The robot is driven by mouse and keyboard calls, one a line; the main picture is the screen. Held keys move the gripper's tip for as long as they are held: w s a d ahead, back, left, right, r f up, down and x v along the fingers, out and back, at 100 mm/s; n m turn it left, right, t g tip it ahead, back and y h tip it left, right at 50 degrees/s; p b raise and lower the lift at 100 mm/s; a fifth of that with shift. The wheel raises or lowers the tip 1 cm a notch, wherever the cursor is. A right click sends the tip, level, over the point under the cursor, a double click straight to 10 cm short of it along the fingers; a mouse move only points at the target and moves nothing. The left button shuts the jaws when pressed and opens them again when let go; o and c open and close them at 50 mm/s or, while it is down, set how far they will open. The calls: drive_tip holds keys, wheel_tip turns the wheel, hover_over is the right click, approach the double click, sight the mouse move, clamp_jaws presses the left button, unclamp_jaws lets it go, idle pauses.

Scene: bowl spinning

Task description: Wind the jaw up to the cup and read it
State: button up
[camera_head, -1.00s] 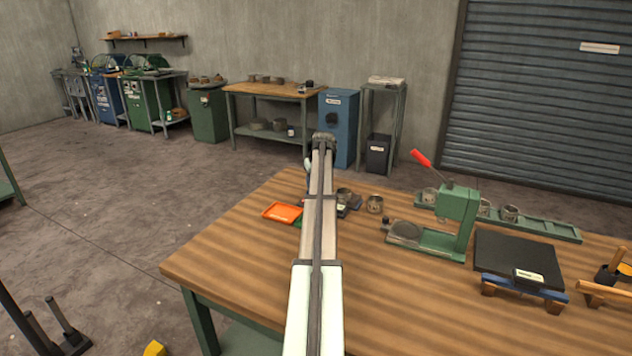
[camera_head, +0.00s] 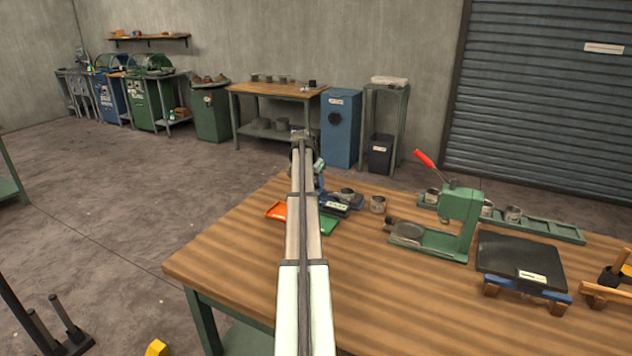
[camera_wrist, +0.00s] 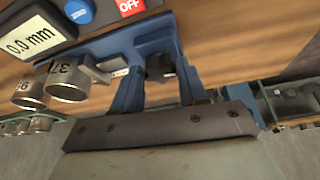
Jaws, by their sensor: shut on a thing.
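The gauge (camera_head: 338,207) is a dark blue device on the bench, partly behind my arm in the head view. In the wrist view its display (camera_wrist: 29,39) reads 0.0 mm, above a blue bar. A metal cup marked 37 (camera_wrist: 66,82) sits at the bar, beside a grey metal jaw piece (camera_wrist: 93,69); I cannot tell whether they touch. It also shows in the head view (camera_head: 347,194). My gripper (camera_wrist: 157,88) has blue fingers, shut on a small dark part at the gauge, mostly hidden between them.
A second cup (camera_wrist: 26,90) stands beside the first in the wrist view. An orange tray (camera_head: 275,211) and a green tray (camera_head: 328,225) lie by my arm. A green press (camera_head: 460,215) with a red lever and a black plate (camera_head: 520,260) stand to the right.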

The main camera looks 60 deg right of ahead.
drive_tip(key=shift+o, duration=0.2)
drive_tip(key=m+g, duration=0.1)
drive_tip(key=m, duration=0.1)
drive_tip(key=m+g, duration=0.1)
drive_tip(key=m, duration=0.2)
drive_tip(key=shift+w+d+y, duration=0.1)
drive_tip(key=shift+w+y, duration=0.1)
drive_tip(key=shift+y, duration=0.2)
idle(0.6)
drive_tip(key=o, duration=1)
drive_tip(key=v, duration=1.3)
drive_tip(key=shift+a+r, duration=0.2)
drive_tip(key=shift+r, duration=0.15)
